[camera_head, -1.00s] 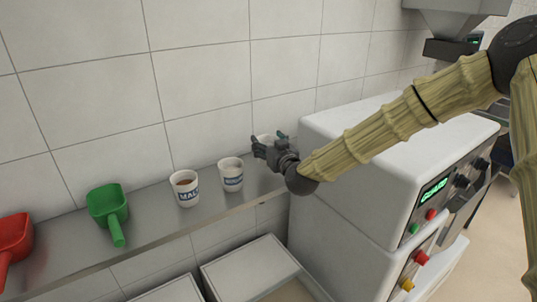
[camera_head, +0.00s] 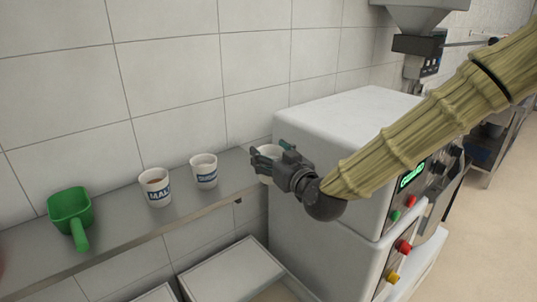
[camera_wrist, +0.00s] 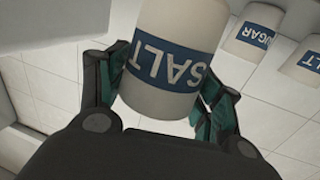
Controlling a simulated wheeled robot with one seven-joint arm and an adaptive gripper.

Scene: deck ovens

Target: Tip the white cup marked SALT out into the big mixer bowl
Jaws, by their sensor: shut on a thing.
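The white cup marked SALT (camera_wrist: 172,50) fills the middle of the wrist view, with its blue band facing the camera. My gripper (camera_wrist: 160,95) is shut on it, a finger on either side. In the head view my gripper (camera_head: 272,166) is at the right end of the shelf, beside the white machine. The rim of the held cup (camera_head: 266,152) shows there behind the fingers; the rest is mostly hidden. I cannot see the cup's contents. The big mixer bowl is not recognisable in either view.
A steel wall shelf (camera_head: 115,232) carries a MALT cup (camera_head: 155,188), a SUGAR cup (camera_head: 204,171) and a green scoop (camera_head: 72,215). A bulky white machine (camera_head: 345,125) with buttons stands close to the right of the gripper. A pale bin (camera_head: 232,272) is below the shelf. Open floor lies at far right.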

